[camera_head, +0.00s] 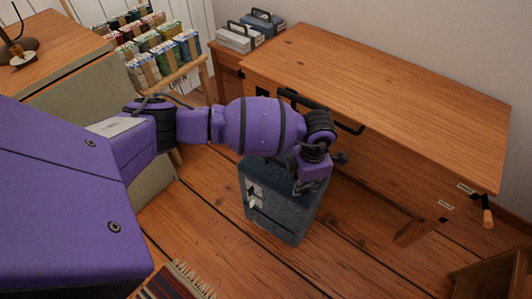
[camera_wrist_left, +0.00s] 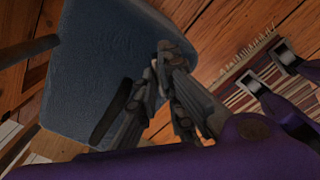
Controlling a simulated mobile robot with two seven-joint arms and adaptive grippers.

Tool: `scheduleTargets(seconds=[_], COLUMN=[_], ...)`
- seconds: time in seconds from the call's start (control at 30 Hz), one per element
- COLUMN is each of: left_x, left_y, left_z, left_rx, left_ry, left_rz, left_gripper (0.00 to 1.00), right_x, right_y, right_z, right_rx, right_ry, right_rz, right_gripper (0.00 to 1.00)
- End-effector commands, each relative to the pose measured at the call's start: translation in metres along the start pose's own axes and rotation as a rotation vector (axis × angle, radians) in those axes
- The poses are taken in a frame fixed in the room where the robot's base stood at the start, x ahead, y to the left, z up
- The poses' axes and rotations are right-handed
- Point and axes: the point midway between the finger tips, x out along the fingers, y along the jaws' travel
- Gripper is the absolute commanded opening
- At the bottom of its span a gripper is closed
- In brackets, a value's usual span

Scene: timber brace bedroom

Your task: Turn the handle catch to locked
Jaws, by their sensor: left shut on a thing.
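A blue case (camera_head: 285,222) stands on the wooden floor in front of the desk. Its broad blue side (camera_wrist_left: 105,50) fills the upper left of the left wrist view. White marks and a small white piece show on its left part in the head view. My left gripper (camera_head: 303,187) is low over the case. In the left wrist view, its dark fingers (camera_wrist_left: 160,75) are closed at the case's edge on the handle catch. The catch is mostly hidden by the fingers, and I cannot tell how it is turned.
The wooden desk (camera_head: 390,85) with a black handle (camera_head: 345,125) stands close behind my left arm. Shelved packets (camera_head: 160,50) are at the back left, with cases (camera_head: 250,30) beside the desk. A striped rug (camera_head: 175,285) lies at the front. The floor right of the case is clear.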

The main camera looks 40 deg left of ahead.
Motion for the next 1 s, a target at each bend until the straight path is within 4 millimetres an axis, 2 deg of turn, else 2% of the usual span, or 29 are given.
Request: scheduleTargets(seconds=[0.6, 1.0], left_x=[-0.0031, -0.0031], left_y=[0.0014, 0.0010], left_z=[0.0035, 0.0037], left_rx=[0.563, 0.776], left_ry=[-0.005, -0.005], left_rz=[0.005, 0.005], left_gripper=[0.00, 0.00], right_x=[0.0009, 0.0028], right_y=[0.0003, 0.0018], right_z=[0.0021, 0.0026], right_rx=[-0.001, -0.010], right_ry=[-0.003, -0.004], right_rz=[0.000, -0.001], right_gripper=[0.34, 0.34])
